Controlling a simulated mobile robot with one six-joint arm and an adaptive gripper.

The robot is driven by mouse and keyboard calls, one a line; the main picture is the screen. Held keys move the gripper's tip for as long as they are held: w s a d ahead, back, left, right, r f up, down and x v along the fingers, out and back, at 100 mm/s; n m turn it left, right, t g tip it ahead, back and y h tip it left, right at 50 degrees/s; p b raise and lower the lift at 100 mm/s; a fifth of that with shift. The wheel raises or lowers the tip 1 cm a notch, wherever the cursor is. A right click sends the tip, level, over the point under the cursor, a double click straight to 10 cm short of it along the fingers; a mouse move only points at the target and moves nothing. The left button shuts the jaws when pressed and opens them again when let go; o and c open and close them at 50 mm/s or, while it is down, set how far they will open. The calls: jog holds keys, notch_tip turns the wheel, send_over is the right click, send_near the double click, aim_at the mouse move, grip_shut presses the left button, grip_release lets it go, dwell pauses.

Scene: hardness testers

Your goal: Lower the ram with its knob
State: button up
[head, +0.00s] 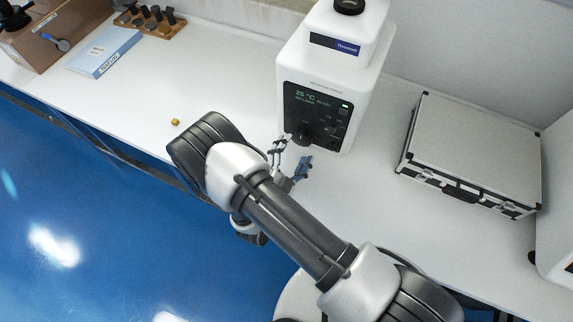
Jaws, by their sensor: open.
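My gripper (292,156) is open, with its fingers pointing up toward the lower front of a white instrument (323,72). The instrument has a dark front panel (316,112) with a lit display reading 25 °C. A black round knob (303,134) sits low on the left of that panel, just beyond my fingertips. I cannot tell whether a finger touches it. A second black round part (349,6) sits on top of the instrument. I cannot make out a ram for certain; nothing shows between my fingers.
A silver case (478,145) lies right of the instrument, and another white device (557,215) is at the right edge. A small brass-coloured piece (175,122), a blue-and-white box (104,52) and a wooden rack (150,20) are on the left. The white bench (215,75) is clear between.

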jog(key=v, duration=0.7)
jog(key=shift+w+r, duration=0.1)
jog(key=w+d+r+m+g+h, duration=0.2)
jog(key=d+r+m+g+h, duration=0.7)
jog(key=r+m, duration=0.55)
jog(key=s+d+r+m+g+y, duration=0.25)
jog(key=d+m, duration=0.25)
jog(key=m, duration=0.4)
jog(key=s+d+r+m+g+y, duration=0.1)
jog(key=s+d+r+m+g, duration=0.35)
jog(key=m, duration=0.35)
jog(key=s+r+m+t+y, duration=0.2)
jog(key=s+r+m+y, duration=0.2)
jog(key=m, duration=1)
jog(key=s+r+m+t+y, duration=0.1)
jog(key=s+r+m+y, duration=0.4)
jog(key=m, duration=0.8)
jog(key=r+y, duration=0.1)
jog(key=y, duration=0.1)
jog(key=shift+s+r+m+t+y, duration=0.2)
jog(key=shift+m+t+y, duration=0.15)
jog(key=shift+t, duration=0.05)
